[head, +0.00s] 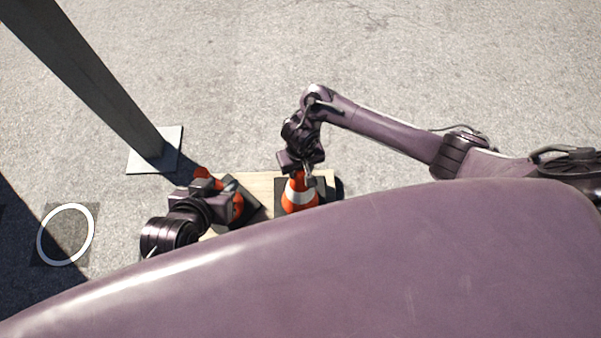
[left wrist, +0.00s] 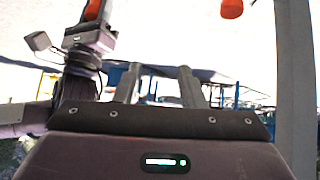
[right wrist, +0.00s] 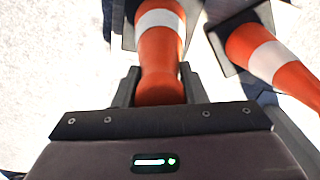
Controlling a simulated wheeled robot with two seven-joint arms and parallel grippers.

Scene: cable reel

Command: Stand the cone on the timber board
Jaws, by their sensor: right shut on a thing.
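An orange and white cone (head: 299,195) with a dark square base is in the head view, over the right part of the pale timber board (head: 262,184). It looks roughly upright. I cannot tell whether its base touches the board. My right gripper (head: 308,176) is shut on the cone's narrow top. In the right wrist view this cone (right wrist: 160,50) sits between the fingers. My left gripper (left wrist: 158,82) is open, with nothing between its fingers; in the head view it is left of the held cone, its fingers not clear.
A second cone (head: 238,207) is by my left gripper, partly hidden; it also shows in the right wrist view (right wrist: 275,62). A grey post (head: 100,85) on a square foot stands at the left. A white ring mark (head: 66,262) lies on the ground. The far ground is clear.

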